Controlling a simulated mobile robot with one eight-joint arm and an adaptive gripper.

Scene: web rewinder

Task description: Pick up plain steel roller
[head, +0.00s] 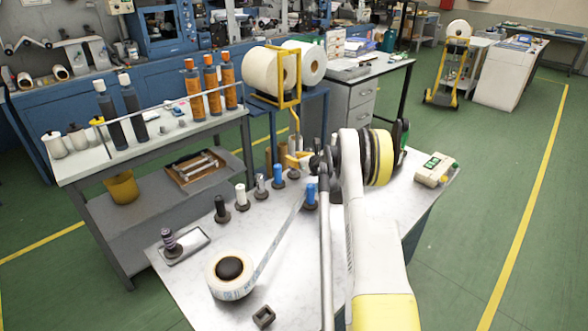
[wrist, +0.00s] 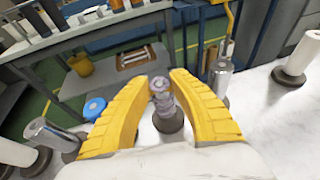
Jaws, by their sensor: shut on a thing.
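My gripper (head: 297,159) is at the far side of the white bench, past a row of short rollers on dark bases. In the wrist view, its yellow fingers (wrist: 162,82) close around a grey-purple roller (wrist: 163,97) with ring-like bands. That roller stands upright on a dark round base; I cannot tell whether the base touches the bench. Smooth plain steel rollers stand outside the fingers, one at the left (wrist: 52,133) and one at the right (wrist: 221,76). A plain steel roller also shows in the head view (head: 260,184).
A blue roller (wrist: 95,107) stands close to the left finger. Another blue roller (head: 310,192), a label roll (head: 230,272) and a banded roller (head: 171,240) are on the bench. A shelf cart (head: 150,150) stands to the left. The middle of the bench is partly clear.

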